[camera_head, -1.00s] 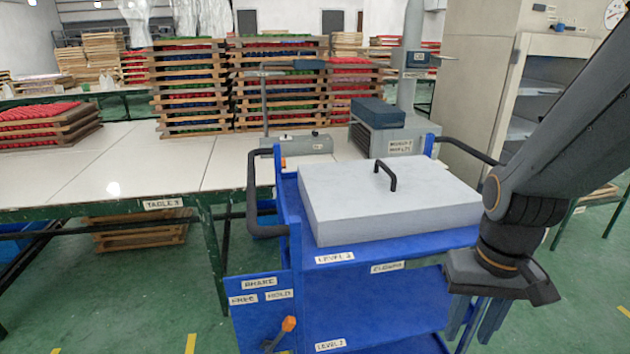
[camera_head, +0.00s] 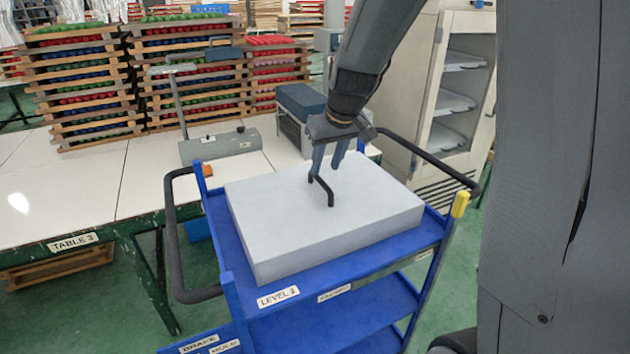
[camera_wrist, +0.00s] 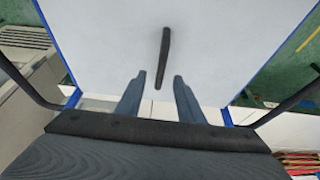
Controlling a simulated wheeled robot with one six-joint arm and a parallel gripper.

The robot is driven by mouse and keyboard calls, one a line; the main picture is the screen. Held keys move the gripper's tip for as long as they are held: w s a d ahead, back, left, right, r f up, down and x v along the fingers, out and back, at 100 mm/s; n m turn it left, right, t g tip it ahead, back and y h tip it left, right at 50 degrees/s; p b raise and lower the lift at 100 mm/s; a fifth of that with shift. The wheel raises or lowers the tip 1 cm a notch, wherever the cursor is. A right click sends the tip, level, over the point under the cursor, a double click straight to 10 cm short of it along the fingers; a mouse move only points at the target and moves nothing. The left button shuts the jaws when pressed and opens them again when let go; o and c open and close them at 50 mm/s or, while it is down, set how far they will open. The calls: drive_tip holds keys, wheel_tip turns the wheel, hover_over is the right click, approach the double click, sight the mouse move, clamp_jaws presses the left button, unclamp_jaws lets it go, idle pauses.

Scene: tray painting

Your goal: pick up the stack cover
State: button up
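The stack cover (camera_head: 285,217) is a light grey box-like lid with a black bar handle (camera_head: 322,189) on its top. It lies flat on the top level of the blue cart (camera_head: 403,246). My gripper (camera_head: 329,172) is above the far part of the cover, near the handle. In the wrist view the gripper (camera_wrist: 155,84) is open, its two blue-grey fingers apart. Whether the fingers are level with the handle I cannot tell.
Table 3 (camera_head: 90,200) stands left of the cart, with stacked trays (camera_head: 190,75) of coloured items and a grey device (camera_head: 220,146). A grey-blue machine (camera_head: 300,110) is behind the cart. A cabinet with shelves (camera_head: 462,85) stands behind right. Black handle bars (camera_head: 172,240) flank the cart.

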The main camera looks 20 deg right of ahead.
sight(321, 179)
drive_tip(key=shift+w+d, duration=0.1)
drive_tip(key=shift+w, duration=0.35)
drive_tip(key=shift+w+f, duration=0.15)
drive_tip(key=shift+f, duration=0.3)
drive_tip(key=shift+w+a+f+p, duration=0.1)
drive_tip(key=shift+a+f+p, duration=0.1)
drive_tip(key=shift+f, duration=0.3)
drive_tip(key=shift+w+a+f+p, duration=0.1)
drive_tip(key=shift+f+p, duration=0.1)
drive_tip(key=shift+f, duration=0.25)
drive_tip(key=shift+s+p+x, duration=0.15)
drive_tip(key=shift+p+x, duration=0.15)
drive_tip(key=shift+x, duration=0.85)
drive_tip(key=shift+s+p+x, duration=0.1)
drive_tip(key=shift+p+x, duration=0.15)
drive_tip(key=shift+x, duration=0.85)
drive_tip(key=shift+f, duration=0.1)
clamp_jaws()
